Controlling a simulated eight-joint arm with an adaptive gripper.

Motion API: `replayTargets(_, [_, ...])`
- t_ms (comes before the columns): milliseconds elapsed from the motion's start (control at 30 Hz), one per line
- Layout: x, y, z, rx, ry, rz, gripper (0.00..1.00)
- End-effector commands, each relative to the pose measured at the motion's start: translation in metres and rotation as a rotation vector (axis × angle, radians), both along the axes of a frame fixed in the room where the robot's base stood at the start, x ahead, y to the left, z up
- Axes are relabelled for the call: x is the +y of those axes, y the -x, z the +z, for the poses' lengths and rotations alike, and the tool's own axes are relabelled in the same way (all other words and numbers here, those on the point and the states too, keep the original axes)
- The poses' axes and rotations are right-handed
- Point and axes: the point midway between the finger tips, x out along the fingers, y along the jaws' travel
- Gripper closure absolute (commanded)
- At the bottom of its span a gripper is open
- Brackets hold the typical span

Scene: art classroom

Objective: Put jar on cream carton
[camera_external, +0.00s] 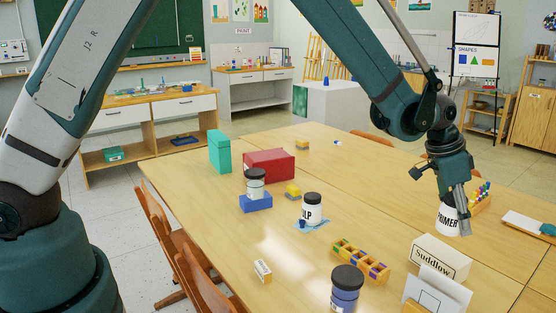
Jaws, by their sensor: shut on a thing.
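My gripper (455,195) is shut on a white jar (447,220) with black "PRIMER" lettering. It hangs upright at the right side of the table, and the gripper hides its top. Whether it touches the table I cannot tell. The cream carton (440,256), marked "Suddlow", stands on the table nearer the camera, just below the jar in the picture. Its visible top is bare. The jar appears beyond the carton, apart from it.
Near the carton are a divided wooden tray (361,260), a blue dark-lidded jar (345,293) and a white card (440,296). A "PULP" jar (312,211), a jar on a blue block (256,203) and a red box (270,164) stand farther left. A bottle rack (480,200) is beside my gripper.

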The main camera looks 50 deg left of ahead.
Motion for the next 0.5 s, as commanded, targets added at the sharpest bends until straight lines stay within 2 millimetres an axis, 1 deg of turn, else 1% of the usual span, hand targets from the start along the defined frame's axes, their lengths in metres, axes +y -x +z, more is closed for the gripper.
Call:
replayTargets(33, [0.0, 0.0, -0.008, 0.0, 0.0, 0.0, 0.79])
replayTargets(100, [0.0, 0.0, -0.016, 0.0, 0.0, 0.0, 0.79])
replayTargets(200, [0.0, 0.0, -0.023, 0.0, 0.0, 0.0, 0.79])
replayTargets(500, [0.0, 0.0, -0.025, 0.0, 0.0, 0.0, 0.79])
